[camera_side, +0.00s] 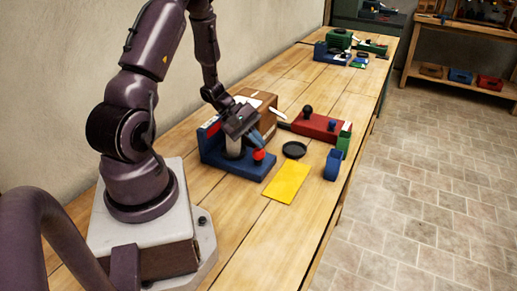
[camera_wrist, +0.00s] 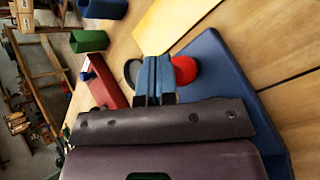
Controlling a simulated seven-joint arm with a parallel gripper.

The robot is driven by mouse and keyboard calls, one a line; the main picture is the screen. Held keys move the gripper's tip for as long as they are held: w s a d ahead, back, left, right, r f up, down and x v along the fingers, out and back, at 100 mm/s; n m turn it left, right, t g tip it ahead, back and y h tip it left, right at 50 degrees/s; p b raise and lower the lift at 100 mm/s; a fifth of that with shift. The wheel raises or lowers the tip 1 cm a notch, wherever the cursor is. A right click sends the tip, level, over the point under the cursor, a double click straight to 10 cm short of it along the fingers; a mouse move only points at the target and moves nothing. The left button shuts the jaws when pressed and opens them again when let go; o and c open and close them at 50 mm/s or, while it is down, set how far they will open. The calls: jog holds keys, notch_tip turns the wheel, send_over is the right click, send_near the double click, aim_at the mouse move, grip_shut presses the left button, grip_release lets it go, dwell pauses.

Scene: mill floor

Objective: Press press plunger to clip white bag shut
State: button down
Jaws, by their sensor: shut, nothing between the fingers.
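The blue press (camera_side: 228,168) stands on the bench before my arm, and its blue base (camera_wrist: 222,75) fills the right of the wrist view. A round red knob (camera_side: 259,155), perhaps the plunger's top, shows at its front; it also shows in the wrist view (camera_wrist: 186,69). My gripper (camera_side: 268,142) is shut and empty, its blue fingers just above and beside the knob in the side view. In the wrist view the fingertips (camera_wrist: 157,62) overlap the knob's left edge; contact cannot be told. A pale upright shape (camera_side: 234,148), possibly the white bag, is partly hidden under my gripper.
A brown box (camera_side: 263,103) stands behind the press. Bare bench lies in front of the sheet.

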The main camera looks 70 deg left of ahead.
aim_at(254, 152)
jog(key=shift+s+f, duration=0.2)
jog(key=shift+f, duration=0.4)
jog(key=shift+s+f, duration=0.15)
jog(key=shift+f, duration=0.45)
dwell(0.7)
jog(key=shift+r, duration=0.1)
jog(key=shift+s+r, duration=0.2)
jog(key=shift+r, duration=1)
jog(key=shift+w, duration=0.1)
jog(key=shift+r, duration=2.6)
jog(key=shift+f, duration=0.1)
